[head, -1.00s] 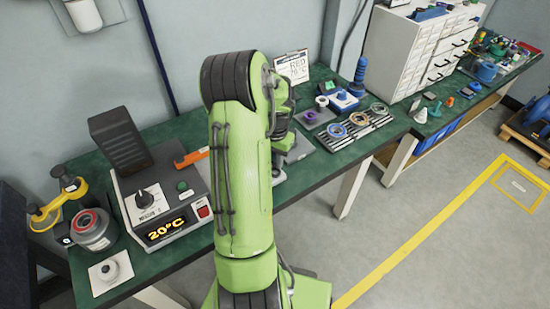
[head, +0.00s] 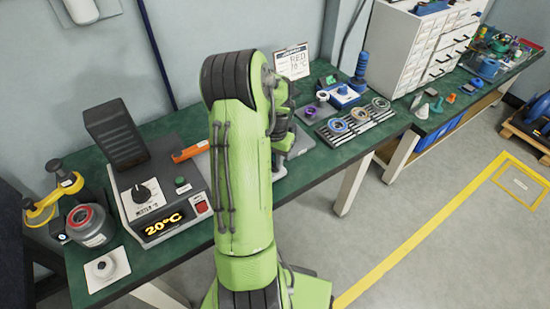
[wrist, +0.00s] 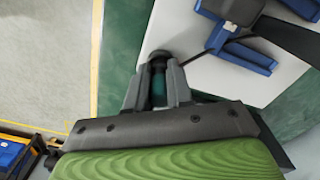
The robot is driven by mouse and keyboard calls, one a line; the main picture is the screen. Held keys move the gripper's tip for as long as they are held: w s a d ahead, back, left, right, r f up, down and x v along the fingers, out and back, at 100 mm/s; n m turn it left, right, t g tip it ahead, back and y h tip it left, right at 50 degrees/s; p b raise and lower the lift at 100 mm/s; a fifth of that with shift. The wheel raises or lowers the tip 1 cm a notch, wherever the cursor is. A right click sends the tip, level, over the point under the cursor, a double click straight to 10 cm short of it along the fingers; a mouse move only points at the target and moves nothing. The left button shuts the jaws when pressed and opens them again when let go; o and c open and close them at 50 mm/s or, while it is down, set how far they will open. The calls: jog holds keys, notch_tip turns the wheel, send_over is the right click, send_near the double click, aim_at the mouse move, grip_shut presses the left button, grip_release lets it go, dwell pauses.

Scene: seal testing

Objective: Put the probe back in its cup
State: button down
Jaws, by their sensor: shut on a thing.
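My gripper (wrist: 157,75) is shut on a slim teal piece with a dark round end (wrist: 159,58), which I take to be the probe. It lies between the two grey fingers, over or at the edge of a white plate (wrist: 185,40). A thin dark cable runs from beside the fingertips toward a blue stand (wrist: 245,55). Whether the dark round end is part of the probe or the rim of its cup, I cannot tell. In the head view my green arm hides most of the gripper and what it holds.
A drawer cabinet (head: 425,45) stands at the back right. Floor is free in front.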

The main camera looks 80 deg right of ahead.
jog(key=shift+f, duration=0.3)
jog(key=c, duration=0.9)
grip_release()
jog(key=shift+r, duration=0.15)
notch_tip(320, 180, up, 8)
jog(key=p, duration=0.6)
